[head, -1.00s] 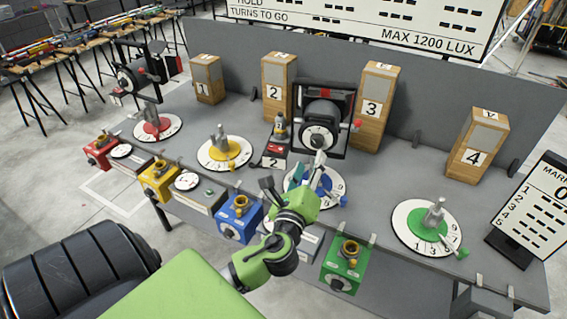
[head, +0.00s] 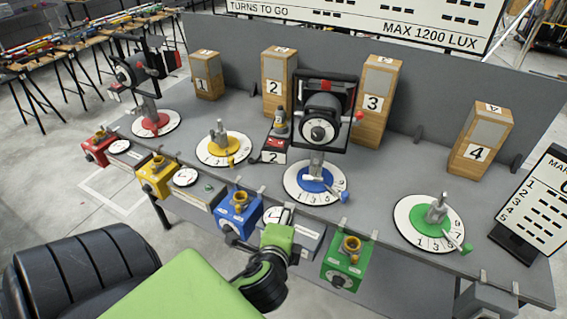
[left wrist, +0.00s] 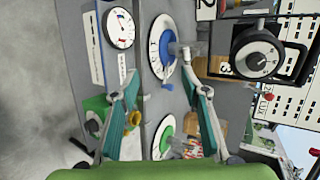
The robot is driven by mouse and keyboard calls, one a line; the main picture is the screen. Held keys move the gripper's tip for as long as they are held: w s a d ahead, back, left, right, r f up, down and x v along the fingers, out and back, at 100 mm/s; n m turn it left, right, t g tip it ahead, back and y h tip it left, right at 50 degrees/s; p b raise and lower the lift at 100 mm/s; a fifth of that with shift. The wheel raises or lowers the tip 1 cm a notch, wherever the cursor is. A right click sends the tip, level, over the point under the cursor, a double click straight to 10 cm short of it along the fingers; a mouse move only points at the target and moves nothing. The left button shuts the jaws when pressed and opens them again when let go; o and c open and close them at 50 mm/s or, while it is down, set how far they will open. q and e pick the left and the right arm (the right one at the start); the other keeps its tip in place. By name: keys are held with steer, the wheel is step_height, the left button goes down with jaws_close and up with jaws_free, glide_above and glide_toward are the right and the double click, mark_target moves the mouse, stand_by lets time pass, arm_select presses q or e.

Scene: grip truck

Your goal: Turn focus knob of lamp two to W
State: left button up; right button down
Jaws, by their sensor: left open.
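The lamp on the blue dial (head: 298,195) has a black square housing (head: 322,90) with a round focus knob (head: 318,133) on its front. The knob also shows in the left wrist view (left wrist: 262,58); its marks are too small to read. A small red and black box (head: 272,154) labelled 2 stands at the left of this lamp. My left gripper (left wrist: 160,78) is open and empty, its two teal fingers spread apart, and the knob lies beyond them at the upper right. In the head view my left wrist is low in front of the table edge; its fingers are hard to make out. My right gripper is not in view.
Another lamp (head: 132,75) stands on the red dial at the left. Yellow (head: 232,158) and green (head: 415,240) dials flank the blue one. Coloured knob boxes, blue (head: 240,217) and green (head: 345,268) among them, line the front edge. Numbered wooden blocks stand behind.

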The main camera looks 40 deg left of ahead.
arm_select(q)
steer(key=s+d+f+n+g+h, duration=0.2)
steer(key=s+d+f+n, duration=0.1)
steer(key=f, duration=0.4)
steer(key=shift+s+f+n+g, duration=0.15)
steer(key=shift+s+n+g, duration=0.25)
steer(key=shift+s+n, duration=0.2)
steer(key=shift+a, duration=0.1)
steer(key=s+d+f+n+g+h+b, duration=0.1)
steer(key=s+d+f+g+b, duration=0.15)
steer(key=f, duration=1.15)
steer(key=s+d+f+g+h+b, duration=0.1)
steer(key=s+f, duration=0.2)
steer(key=f, duration=1.2)
steer(key=s+d+f+n+g+h+b, duration=0.2)
steer(key=s+f+n, duration=0.3)
steer(key=s+f, duration=1.6)
steer(key=s+g, duration=0.1)
steer(key=s, duration=0.1)
steer(key=shift+s+d+b, duration=0.2)
steer(key=shift+s+b, duration=0.15)
steer(key=shift+s, duration=0.05)
